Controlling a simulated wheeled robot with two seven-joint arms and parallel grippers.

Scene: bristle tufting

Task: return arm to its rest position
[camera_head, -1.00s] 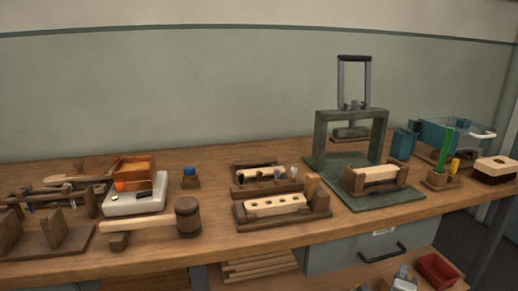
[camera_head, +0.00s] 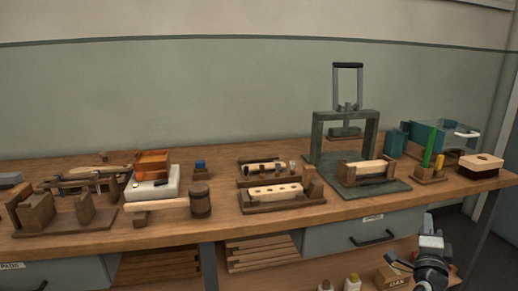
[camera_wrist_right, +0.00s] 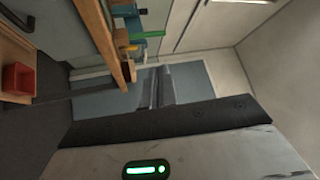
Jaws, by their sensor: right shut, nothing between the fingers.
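My right gripper (camera_head: 430,238) shows at the bottom right of the head view, in front of the bench's right part and below its top. In the right wrist view its fingers (camera_wrist_right: 155,88) are together with nothing between them. They are clear of the bench and touch nothing that I can see. My left arm and gripper are out of view.
A drawer (camera_head: 345,238) is below. A red bin (camera_wrist_right: 18,78) shows in the right wrist view.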

